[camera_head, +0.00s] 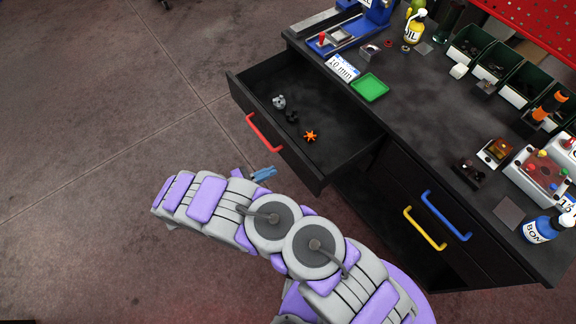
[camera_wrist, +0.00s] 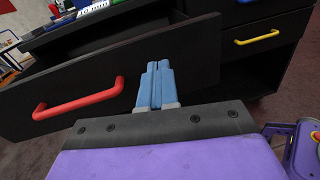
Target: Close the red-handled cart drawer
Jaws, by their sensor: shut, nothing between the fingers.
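The red-handled drawer (camera_head: 291,165) is pulled well out of the dark cart in the head view. Its red handle (camera_head: 263,133) is on the outer front face, and this handle also shows at left in the wrist view (camera_wrist: 80,103). Inside the drawer lie a grey part (camera_head: 279,102), a black part (camera_head: 292,117) and an orange star knob (camera_head: 310,136). My gripper (camera_head: 264,173) has its blue fingers together and empty, in front of the drawer. In the wrist view the fingertips (camera_wrist: 157,66) point at the drawer front, right of the handle; I cannot tell whether they touch it.
The cart top (camera_head: 420,120) carries a green tray (camera_head: 370,87), bins, bottles and small parts. A blue handle (camera_head: 446,215) and a yellow handle (camera_head: 425,228) are on the cart front at right. Open floor (camera_head: 110,100) lies left of the drawer.

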